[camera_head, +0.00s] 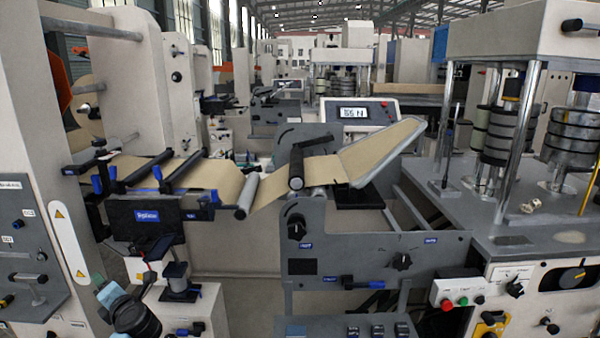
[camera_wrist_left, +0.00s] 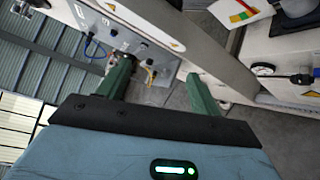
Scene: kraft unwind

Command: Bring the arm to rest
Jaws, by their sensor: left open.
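My left gripper (camera_wrist_left: 160,72) shows in the left wrist view, with its two green fingers spread apart. Nothing is between the fingers, and they touch nothing that I can see. The view is tilted. My right gripper is in neither view.
In the head view, a brown kraft web (camera_head: 215,178) runs over rollers to a tilted plate (camera_head: 385,150). A grey panel with knobs (camera_head: 345,245) stands centre. A pale control cabinet (camera_head: 30,215) is at left, and a machine with steel posts (camera_head: 515,115) is at right.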

